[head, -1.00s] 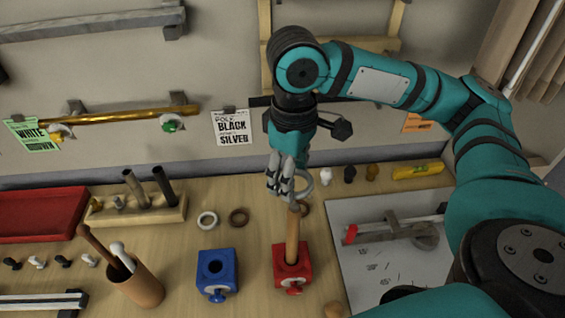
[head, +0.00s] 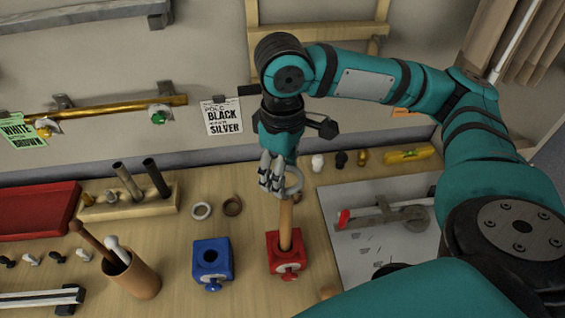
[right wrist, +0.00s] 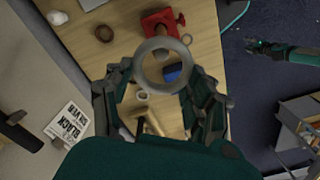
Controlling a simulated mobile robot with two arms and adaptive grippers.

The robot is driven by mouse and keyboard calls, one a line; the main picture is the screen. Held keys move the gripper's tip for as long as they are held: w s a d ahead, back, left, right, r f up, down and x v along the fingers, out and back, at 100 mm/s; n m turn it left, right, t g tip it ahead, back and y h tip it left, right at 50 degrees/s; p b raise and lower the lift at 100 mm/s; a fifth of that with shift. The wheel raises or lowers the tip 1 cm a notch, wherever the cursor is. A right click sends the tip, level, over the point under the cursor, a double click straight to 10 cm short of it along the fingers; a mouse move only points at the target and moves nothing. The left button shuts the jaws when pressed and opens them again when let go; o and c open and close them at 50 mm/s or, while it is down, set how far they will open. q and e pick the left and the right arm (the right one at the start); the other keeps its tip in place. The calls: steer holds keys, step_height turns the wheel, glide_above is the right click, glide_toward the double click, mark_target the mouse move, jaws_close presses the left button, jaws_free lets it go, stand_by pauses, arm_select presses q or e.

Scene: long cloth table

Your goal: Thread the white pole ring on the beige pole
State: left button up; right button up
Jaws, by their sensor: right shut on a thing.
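My right gripper (head: 278,180) is shut on the white pole ring (head: 292,181), which looks pale grey. In the head view the ring is at the upper end of the beige pole (head: 286,225), which stands upright in a red block (head: 287,262). I cannot tell there whether the pole tip is inside the ring. In the right wrist view the ring (right wrist: 140,67) is held between both fingers, its opening facing the camera. My left gripper (right wrist: 262,46) seems to show small at right.
A blue block (head: 211,262) with an empty hole stands left of the red one. A cup (head: 135,278) holds two poles. A clamp lies on a grey board (head: 365,250) at right.

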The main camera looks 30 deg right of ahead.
steer(key=shift+f+b, duration=0.85)
steer(key=shift+f, duration=2.5)
steer(key=o, duration=1)
steer(key=shift+c, duration=0.2)
step_height(320, 180, up, 12)
